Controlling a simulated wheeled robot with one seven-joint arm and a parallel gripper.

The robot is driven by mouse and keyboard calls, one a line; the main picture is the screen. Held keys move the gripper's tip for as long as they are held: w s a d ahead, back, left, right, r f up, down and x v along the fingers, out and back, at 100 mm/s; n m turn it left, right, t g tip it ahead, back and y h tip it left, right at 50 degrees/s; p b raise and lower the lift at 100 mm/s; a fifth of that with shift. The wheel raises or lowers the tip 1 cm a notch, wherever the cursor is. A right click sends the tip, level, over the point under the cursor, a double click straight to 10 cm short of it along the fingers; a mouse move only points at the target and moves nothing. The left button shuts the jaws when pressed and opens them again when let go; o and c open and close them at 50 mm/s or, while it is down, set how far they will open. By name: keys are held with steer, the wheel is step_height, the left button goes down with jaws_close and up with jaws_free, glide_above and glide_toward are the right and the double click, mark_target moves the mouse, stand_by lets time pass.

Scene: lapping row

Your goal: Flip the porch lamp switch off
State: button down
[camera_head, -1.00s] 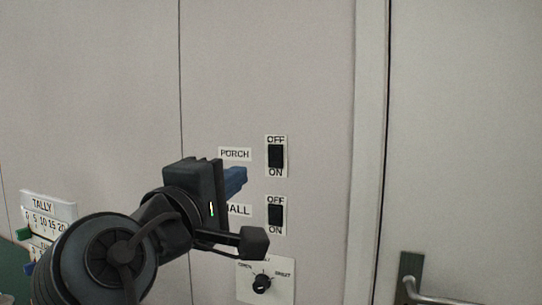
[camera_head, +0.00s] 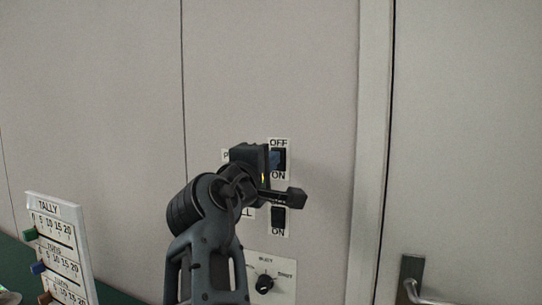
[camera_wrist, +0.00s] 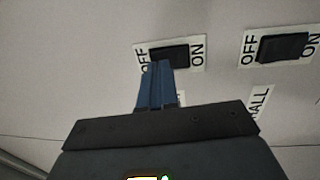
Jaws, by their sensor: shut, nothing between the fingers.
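The porch switch (camera_head: 282,155) is a black rocker on a white plate on the wall, with OFF at its top and ON below. My gripper partly covers it and most of its PORCH label in the head view. My gripper (camera_head: 276,159) is shut and empty. Its blue fingertips (camera_wrist: 158,66) overlap the switch's near edge, toward the OFF end, in the wrist view. I cannot tell whether they touch it.
The hall switch (camera_head: 279,217) sits just below, also seen in the wrist view (camera_wrist: 282,47). A dial plate (camera_head: 264,282) is lower down. A tally board (camera_head: 60,245) stands at left; a door with a handle (camera_head: 425,298) is at right.

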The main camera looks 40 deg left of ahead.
steer(key=shift+w+a, duration=0.1)
steer(key=shift+w, duration=0.4)
steer(key=shift+r, duration=0.15)
steer(key=shift+w+g+p, duration=0.15)
steer(key=shift+g+p, duration=0.25)
steer(key=shift+p, duration=0.5)
